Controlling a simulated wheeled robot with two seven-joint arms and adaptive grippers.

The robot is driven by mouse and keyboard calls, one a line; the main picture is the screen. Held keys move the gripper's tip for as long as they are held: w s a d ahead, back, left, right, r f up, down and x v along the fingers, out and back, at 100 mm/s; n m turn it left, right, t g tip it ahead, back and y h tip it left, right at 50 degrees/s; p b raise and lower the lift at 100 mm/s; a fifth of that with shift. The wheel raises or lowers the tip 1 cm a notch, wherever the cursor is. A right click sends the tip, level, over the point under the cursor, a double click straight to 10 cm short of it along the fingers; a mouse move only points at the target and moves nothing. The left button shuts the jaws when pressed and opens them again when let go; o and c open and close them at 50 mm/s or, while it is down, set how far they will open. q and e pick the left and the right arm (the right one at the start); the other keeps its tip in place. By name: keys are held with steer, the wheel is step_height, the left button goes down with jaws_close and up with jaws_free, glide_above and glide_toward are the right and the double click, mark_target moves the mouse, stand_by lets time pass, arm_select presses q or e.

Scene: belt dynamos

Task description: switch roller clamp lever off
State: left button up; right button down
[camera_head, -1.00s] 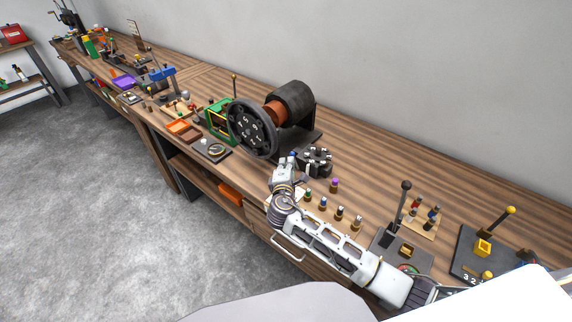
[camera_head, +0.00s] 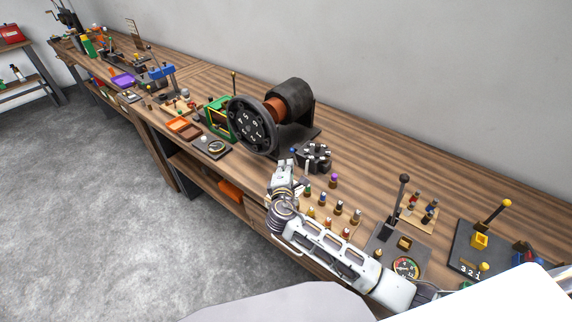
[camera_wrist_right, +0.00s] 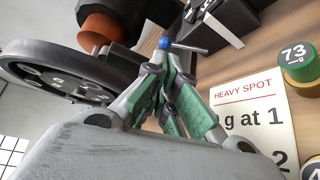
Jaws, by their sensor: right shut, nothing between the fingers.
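A small lever with a blue knob (camera_wrist_right: 165,43) and a thin metal rod (camera_wrist_right: 190,48) shows just beyond my right fingertips in the right wrist view; I take it for the roller clamp lever. Its blue knob (camera_head: 293,151) shows small beside the fingertips in the head view. My right gripper (camera_head: 287,166) is shut and empty in front of the black wheel (camera_head: 251,124) and its roller stand. In the right wrist view the closed green-padded fingers (camera_wrist_right: 169,88) point at the knob; whether they touch it I cannot tell. My left gripper is not in view.
A dark rotary holder (camera_head: 315,157) stands right of the gripper. A "HEAVY SPOT" card (camera_wrist_right: 250,118) and stacked weights (camera_wrist_right: 299,62) lie close by. Several coloured weights, a black-knobbed lever (camera_head: 397,205) and a gauge (camera_head: 405,266) line the bench further right. The back of the bench is clear.

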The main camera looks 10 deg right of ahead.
steer(key=b+v, duration=0.1)
steer(key=v, duration=0.6)
steer(key=shift+s, duration=0.1)
stand_by(0.6)
